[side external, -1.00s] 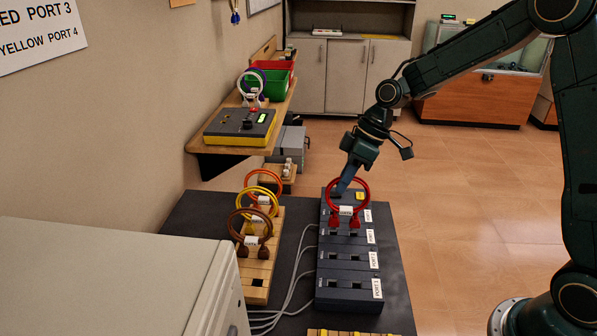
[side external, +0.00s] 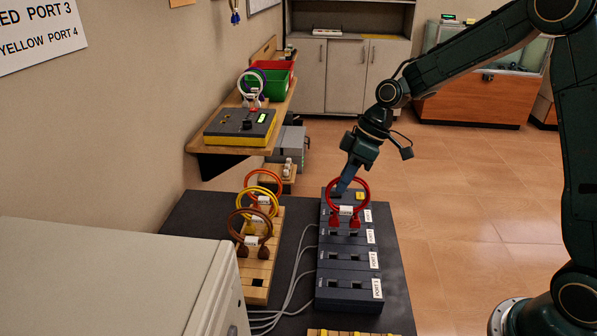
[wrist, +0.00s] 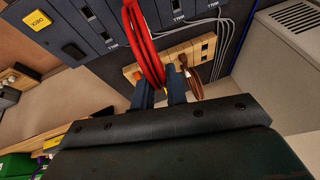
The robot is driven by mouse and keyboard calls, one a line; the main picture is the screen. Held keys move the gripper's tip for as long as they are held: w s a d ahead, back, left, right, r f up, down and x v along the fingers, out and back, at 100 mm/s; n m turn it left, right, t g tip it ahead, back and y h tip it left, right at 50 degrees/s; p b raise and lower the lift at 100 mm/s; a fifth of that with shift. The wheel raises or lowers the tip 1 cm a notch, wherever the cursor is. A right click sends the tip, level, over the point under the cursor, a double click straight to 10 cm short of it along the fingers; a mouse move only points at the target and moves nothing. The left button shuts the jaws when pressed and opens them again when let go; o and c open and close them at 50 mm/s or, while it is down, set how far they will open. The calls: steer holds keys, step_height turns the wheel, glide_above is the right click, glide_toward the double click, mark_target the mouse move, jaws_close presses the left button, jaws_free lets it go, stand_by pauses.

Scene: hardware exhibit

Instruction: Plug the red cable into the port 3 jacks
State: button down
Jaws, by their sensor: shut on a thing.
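The red cable (side external: 363,187) is an upright loop with a white tag and two red plugs pointing down. It stands over the dark port panel (side external: 345,290). My gripper (side external: 345,186) is shut on the loop from above and behind; the wrist view also shows the red cable (wrist: 145,45) at its fingers (wrist: 161,92). The plugs are just behind the port 3 jacks (side external: 345,234), whose dark slots show in front of them, and near the port 4 label (side external: 368,215). I cannot tell whether the plugs touch the panel. Port 1 and port 2 jacks are empty.
A wooden rack (side external: 256,292) left of the panel holds orange, yellow (side external: 243,197) and brown (side external: 236,226) cables. Grey wires (side external: 297,275) run between rack and panel. A yellow-edged box (side external: 240,127) sits on the wall shelf. A pale cabinet (side external: 110,275) stands at front left.

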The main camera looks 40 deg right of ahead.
steer(key=shift+f, duration=1.05)
stand_by(3.0)
steer(key=c, duration=0.7)
jaws_free()
steer(key=shift+r, duration=0.15)
steer(key=shift+v, duration=3.6)
steer(key=shift+s, duration=0.1)
